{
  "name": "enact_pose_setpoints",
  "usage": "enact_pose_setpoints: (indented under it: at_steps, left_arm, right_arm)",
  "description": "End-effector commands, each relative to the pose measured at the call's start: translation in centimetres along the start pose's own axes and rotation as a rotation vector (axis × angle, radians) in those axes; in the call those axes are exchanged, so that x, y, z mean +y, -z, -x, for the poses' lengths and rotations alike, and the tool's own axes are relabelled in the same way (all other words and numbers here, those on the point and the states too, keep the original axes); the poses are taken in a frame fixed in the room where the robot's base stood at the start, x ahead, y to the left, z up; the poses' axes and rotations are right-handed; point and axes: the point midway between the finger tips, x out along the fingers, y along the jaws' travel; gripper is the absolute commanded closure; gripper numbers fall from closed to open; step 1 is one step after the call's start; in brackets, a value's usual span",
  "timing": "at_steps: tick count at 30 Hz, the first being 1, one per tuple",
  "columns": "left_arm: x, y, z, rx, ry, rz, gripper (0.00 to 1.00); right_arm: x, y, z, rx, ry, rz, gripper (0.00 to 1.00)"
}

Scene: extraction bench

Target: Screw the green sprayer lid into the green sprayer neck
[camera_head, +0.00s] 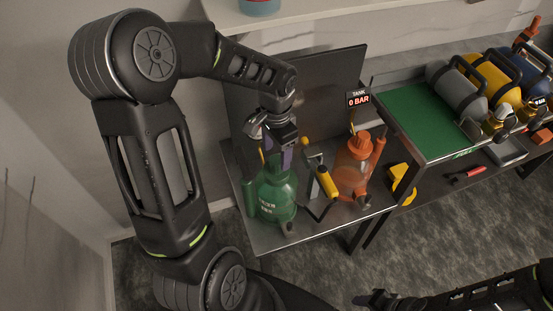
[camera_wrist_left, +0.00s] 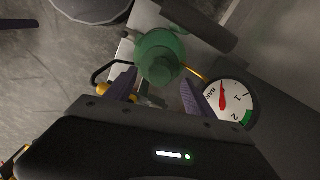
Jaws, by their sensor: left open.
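The green sprayer (camera_head: 277,197) stands upright at the left of the metal bench. My left gripper (camera_head: 281,158) is directly above its top, pointing down. In the left wrist view the sprayer's green body (camera_wrist_left: 160,44) shows beyond the open fingers (camera_wrist_left: 157,92). A darker round green part (camera_wrist_left: 160,69), apparently the sprayer lid, lies between and slightly beyond the fingertips, with space on both sides. The neck is hidden, and I cannot tell how the lid sits in it. My right gripper (camera_head: 376,298) is low at the bottom edge, away from the bench, its jaws unclear.
An orange sprayer (camera_head: 354,168) stands right of the green one, with a yellow-handled wand (camera_head: 326,181) between them. A "0 BAR" display (camera_head: 358,99) rises behind. A pressure gauge (camera_wrist_left: 228,102) is close beside the left fingers. A green mat (camera_head: 428,118) lies on the right-hand table.

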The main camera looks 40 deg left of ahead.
Motion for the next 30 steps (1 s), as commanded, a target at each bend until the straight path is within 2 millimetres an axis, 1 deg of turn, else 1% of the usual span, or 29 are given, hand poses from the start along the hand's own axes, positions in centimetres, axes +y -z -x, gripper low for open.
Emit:
enact_pose_setpoints:
  at_steps: [1,3,6,8,30]
  left_arm:
    - [0.0,0.1,0.9,0.004,0.002,-0.001,0.37]
    - [0.0,0.1,1.9,0.003,0.002,-0.001,0.37]
    - [0.0,0.1,2.9,0.002,0.001,-0.001,0.37]
    - [0.0,0.0,3.2,0.000,0.000,-0.002,0.37]
    - [0.1,0.0,3.3,-0.001,-0.001,-0.001,0.37]
  right_arm:
    - [0.0,0.0,-0.1,0.000,0.000,0.000,0.59]
    - [0.1,0.0,-0.2,0.000,0.001,0.000,0.59]
    - [0.1,0.0,-0.2,0.001,0.001,0.001,0.59]
    - [0.1,0.0,-0.2,0.001,0.001,0.001,0.59]
    - [0.1,0.0,-0.2,0.001,0.001,0.001,0.59]
